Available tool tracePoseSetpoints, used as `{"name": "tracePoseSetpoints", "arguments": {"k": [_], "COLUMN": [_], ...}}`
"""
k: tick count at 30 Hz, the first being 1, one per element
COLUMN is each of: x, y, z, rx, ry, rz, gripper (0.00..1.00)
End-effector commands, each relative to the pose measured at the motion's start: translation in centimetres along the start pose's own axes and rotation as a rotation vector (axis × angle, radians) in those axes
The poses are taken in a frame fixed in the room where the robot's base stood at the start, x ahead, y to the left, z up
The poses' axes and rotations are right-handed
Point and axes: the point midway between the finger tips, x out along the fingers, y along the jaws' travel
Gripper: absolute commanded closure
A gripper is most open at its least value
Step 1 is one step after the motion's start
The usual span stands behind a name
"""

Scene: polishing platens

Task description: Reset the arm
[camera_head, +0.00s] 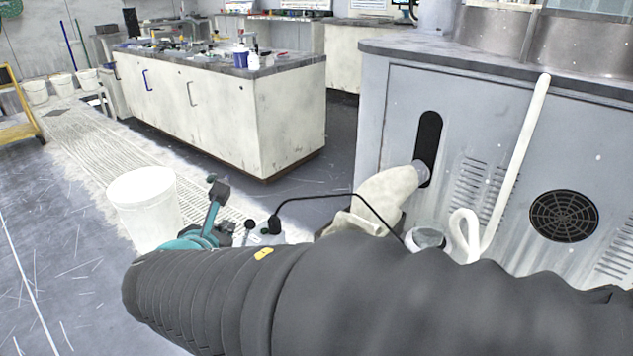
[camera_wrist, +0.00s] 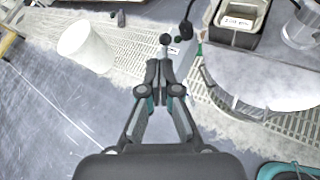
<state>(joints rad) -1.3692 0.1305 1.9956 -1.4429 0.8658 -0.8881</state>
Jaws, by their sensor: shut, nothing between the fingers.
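My gripper (camera_wrist: 159,66) shows in the wrist view with its two fingers together and nothing between them.
A white bucket (camera_head: 146,208) stands on the floor left of my arm; it also shows in the wrist view (camera_wrist: 86,46). A grey cabinet (camera_head: 480,150) with a white hose stands at the right. A long bench (camera_head: 225,110) stands behind. Floor at the left is open.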

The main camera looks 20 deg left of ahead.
Motion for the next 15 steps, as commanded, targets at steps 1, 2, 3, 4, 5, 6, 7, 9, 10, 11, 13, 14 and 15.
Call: {"name": "tracePoseSetpoints", "arguments": {"k": [1, 2, 3, 4, 5, 6, 7, 9, 10, 11, 13, 14, 15], "x": [0.02, 0.02, 0.03, 0.03, 0.04, 0.04, 0.04, 0.05, 0.05, 0.05, 0.05, 0.06, 0.07], "y": [-0.01, -0.01, -0.01, -0.02, -0.02, -0.02, -0.02, -0.02, -0.02, -0.02, -0.09, -0.27, -0.76], "z": [0.01, 0.02, 0.02, 0.02, 0.03, 0.03, 0.03, 0.03, 0.04, 0.04, -0.01, -0.21, -0.77], "rx": [0.000, 0.000, 0.001, 0.001, 0.001, 0.001, 0.001, 0.006, 0.014, 0.026, 0.072, 0.109, 0.169], "ry": [0.000, 0.000, 0.000, 0.000, 0.000, 0.000, 0.000, 0.000, 0.000, 0.000, 0.001, 0.010, 0.028], "rz": [0.000, 0.000, 0.000, 0.000, 0.000, 0.000, 0.000, -0.001, -0.001, -0.001, -0.003, -0.012, -0.032], "gripper": [1.00, 1.00, 1.00, 1.00, 1.00, 1.00, 1.00, 1.00, 1.00, 1.00, 1.00, 1.00, 1.00]}}
